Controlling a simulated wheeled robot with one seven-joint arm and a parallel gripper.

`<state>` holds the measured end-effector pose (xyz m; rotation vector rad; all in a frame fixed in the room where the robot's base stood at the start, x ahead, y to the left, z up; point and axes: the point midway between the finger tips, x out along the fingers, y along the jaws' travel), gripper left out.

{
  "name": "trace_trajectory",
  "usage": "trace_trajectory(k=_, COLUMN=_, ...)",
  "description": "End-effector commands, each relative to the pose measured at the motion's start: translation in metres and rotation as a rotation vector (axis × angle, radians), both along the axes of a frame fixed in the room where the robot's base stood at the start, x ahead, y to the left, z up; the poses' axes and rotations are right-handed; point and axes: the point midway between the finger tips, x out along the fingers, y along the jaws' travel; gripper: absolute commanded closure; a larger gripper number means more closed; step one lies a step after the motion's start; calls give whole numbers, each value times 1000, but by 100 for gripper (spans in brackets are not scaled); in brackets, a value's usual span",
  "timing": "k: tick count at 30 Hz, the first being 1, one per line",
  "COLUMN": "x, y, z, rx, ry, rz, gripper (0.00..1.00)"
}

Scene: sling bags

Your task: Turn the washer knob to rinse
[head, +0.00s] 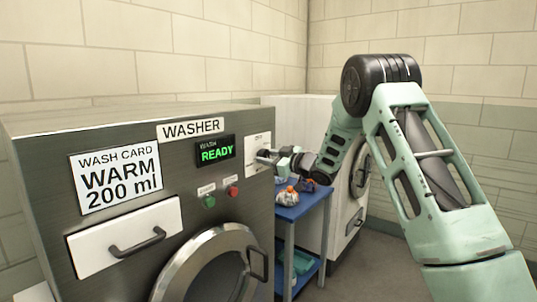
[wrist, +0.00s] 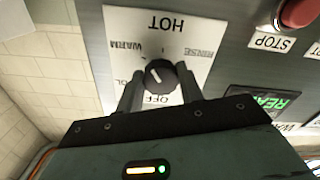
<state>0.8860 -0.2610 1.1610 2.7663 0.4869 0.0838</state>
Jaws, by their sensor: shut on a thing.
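The washer (head: 230,118) is a grey metal front with a green READY display (head: 215,151). Its black round knob (wrist: 160,75) sits on a white dial plate (wrist: 185,22), seen upside down in the wrist view. HOT, WARM, RINSE and OFF are readable; another label at the left is partly hidden. A short white mark on the knob slants toward the upper left, roughly the WARM side; its exact setting is hard to tell. My gripper (wrist: 160,92) is shut on the knob, one finger at each side. In the head view the knob is hidden behind my gripper (head: 264,157).
A red STOP button (wrist: 299,12) is close to the dial; green (head: 209,202) and red buttons also show in the head view. A drawer (head: 124,238) and round door (head: 213,262) lie below. A blue table (head: 305,212) with small items and a white machine stand at the right.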

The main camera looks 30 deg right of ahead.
Motion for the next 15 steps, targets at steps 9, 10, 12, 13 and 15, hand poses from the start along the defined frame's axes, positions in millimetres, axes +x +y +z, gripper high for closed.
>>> trace_trajectory(k=9, x=-1, y=0, z=0, rx=285, ry=109, rz=-3, gripper=86)
trace_trajectory(k=10, x=-1, y=0, z=0, rx=311, ry=120, rz=-3, gripper=86)
trace_trajectory(k=12, x=-2, y=0, z=0, rx=374, ry=141, rz=-4, gripper=86)
trace_trajectory(k=13, x=-2, y=0, z=0, rx=401, ry=152, rz=-4, gripper=86)
trace_trajectory(k=15, x=-2, y=0, z=0, rx=463, ry=175, rz=-3, gripper=86)
